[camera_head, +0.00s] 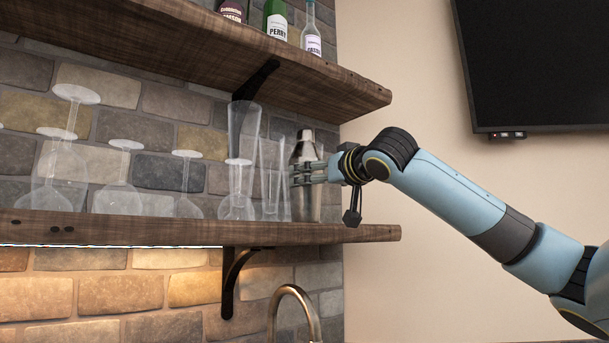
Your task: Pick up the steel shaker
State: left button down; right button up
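The steel shaker (306,203) stands upright on the lower wooden shelf, near its right end. My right gripper (304,174) reaches in from the right at the shaker's upper half. Its visible fingers cross in front of the shaker and cover part of it. Whether they press on it, and what lies behind the shaker, I cannot tell. The shaker's base appears to be on the shelf. My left gripper is not in view.
Clear tall glasses (271,180) stand close on the shaker's left, with several upside-down stemmed glasses (187,190) further left along the lower shelf (150,232). An upper shelf (200,45) with bottles hangs above. A curved tap (296,300) rises below.

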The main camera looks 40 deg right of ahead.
jog(key=shift+p+x, duration=0.5)
jog(key=shift+x, duration=0.65)
jog(key=shift+w+d, duration=0.1)
jog(key=shift+w, duration=0.45)
jog(key=p+x, duration=0.3)
jog(key=x, duration=0.1)
jog(key=shift+w+d, duration=0.15)
jog(key=shift+w, duration=0.3)
jog(key=shift+s+f, duration=0.1)
jog(key=shift+d, duration=0.1)
jog(key=c, duration=1.5)
